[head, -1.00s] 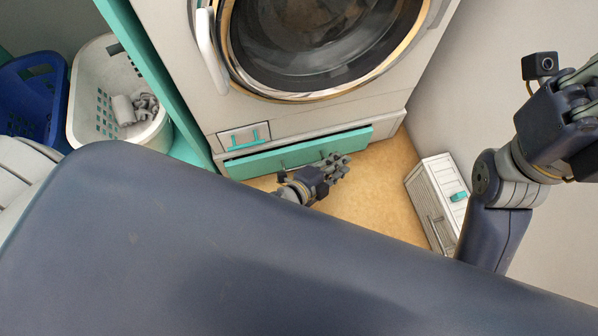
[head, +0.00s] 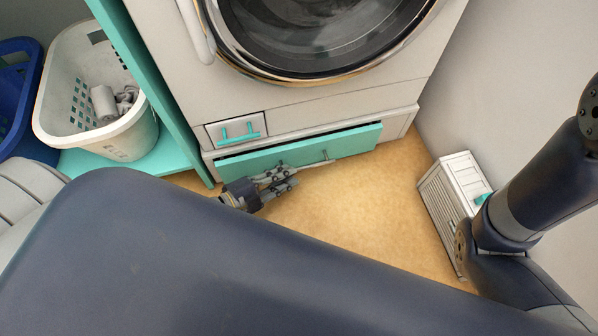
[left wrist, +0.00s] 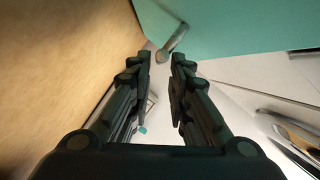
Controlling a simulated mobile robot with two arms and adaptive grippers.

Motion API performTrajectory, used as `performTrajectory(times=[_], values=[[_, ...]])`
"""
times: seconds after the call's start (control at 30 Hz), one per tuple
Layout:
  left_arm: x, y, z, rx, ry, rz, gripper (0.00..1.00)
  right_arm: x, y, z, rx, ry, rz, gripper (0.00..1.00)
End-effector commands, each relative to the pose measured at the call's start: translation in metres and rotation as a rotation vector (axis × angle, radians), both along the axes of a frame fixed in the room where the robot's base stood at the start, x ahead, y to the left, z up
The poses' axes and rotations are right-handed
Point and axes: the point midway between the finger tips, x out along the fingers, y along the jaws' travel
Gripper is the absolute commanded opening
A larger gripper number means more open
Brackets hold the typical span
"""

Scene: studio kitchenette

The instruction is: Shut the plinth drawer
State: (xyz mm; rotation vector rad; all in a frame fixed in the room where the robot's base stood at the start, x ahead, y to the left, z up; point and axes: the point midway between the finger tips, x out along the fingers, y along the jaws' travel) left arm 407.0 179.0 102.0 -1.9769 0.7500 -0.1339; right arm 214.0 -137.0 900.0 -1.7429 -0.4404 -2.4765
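The plinth drawer (head: 350,143) is under the washing machine in the head view. Its teal front stands out from the plinth, with a dark gap along its top edge. A grey bar handle (head: 318,162) runs along the front. My left gripper (head: 288,176) is low in front of the drawer's left half. In the left wrist view the gripper (left wrist: 162,57) has its two fingers apart with nothing between them. The teal drawer front (left wrist: 235,25) and the handle's rounded end (left wrist: 172,42) lie just beyond the fingertips. My right gripper is out of the picture.
The washing machine (head: 330,105) stands above the drawer. A teal shelf unit with a white laundry basket (head: 135,130) and a blue basket (head: 15,110) is at left. A white slatted box (head: 455,190) stands by the right wall. The floor (head: 350,210) between is clear.

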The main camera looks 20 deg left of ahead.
Motion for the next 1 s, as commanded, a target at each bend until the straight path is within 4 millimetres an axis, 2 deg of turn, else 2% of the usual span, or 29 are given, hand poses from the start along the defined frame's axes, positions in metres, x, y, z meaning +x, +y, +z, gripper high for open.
performTrajectory(times=[0.03, 0.1, 0.3, 0.67, 0.77, 1.0], values=[[0.009, -0.006, -0.006, -0.001, -0.004, -0.002, 0.18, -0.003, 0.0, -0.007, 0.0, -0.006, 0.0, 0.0], [0.019, -0.012, -0.008, -0.001, -0.004, -0.001, 0.18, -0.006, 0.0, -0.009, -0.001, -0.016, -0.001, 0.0], [0.036, -0.025, -0.011, 0.0, 0.0, -0.001, 0.18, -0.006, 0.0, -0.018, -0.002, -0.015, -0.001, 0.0], [0.04, -0.028, -0.011, 0.0, 0.0, 0.001, 0.18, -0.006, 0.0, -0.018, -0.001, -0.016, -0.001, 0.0], [0.04, -0.028, -0.011, 0.0, 0.0, 0.0, 0.0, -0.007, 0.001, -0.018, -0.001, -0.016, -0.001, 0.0], [0.041, -0.027, -0.011, 0.0, 0.0, 0.0, 0.0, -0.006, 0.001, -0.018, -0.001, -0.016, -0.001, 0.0]])
